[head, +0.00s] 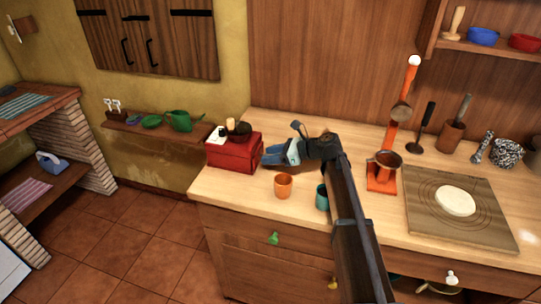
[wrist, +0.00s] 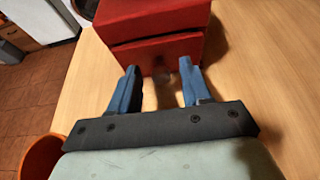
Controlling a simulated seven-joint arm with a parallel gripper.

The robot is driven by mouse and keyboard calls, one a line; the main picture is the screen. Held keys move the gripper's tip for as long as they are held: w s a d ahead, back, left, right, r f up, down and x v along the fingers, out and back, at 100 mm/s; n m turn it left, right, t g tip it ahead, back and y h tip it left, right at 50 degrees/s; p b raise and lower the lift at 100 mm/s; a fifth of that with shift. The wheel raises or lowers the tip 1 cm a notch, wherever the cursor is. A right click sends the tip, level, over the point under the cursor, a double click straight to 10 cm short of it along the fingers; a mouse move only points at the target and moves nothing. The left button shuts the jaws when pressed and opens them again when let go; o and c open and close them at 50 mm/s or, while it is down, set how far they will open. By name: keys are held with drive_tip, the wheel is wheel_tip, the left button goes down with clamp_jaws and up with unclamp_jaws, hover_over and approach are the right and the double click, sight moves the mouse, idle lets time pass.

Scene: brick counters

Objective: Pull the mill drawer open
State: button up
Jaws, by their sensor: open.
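The mill is a red box (head: 234,154) on the left part of the wooden counter, with dark and light parts on its top. In the wrist view its red drawer front (wrist: 150,50) faces me, with a dark seam along its top edge. A small dark, blurred knob (wrist: 161,77) shows at the drawer's lower middle. My gripper (head: 272,156) reaches the mill from the right. In the wrist view my gripper (wrist: 159,76) is open, with one blue finger on each side of the knob. Both fingers look apart from it.
An orange cup (head: 283,186) and a teal cup (head: 321,198) stand on the counter (head: 229,187) in front of my gripper. To the right are an orange stand (head: 382,182) and a board (head: 425,217) with dough. The counter's left edge lies near the mill.

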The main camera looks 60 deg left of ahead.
drive_tip(key=shift+s+a, duration=0.15)
drive_tip(key=shift+c, duration=0.5)
clamp_jaws()
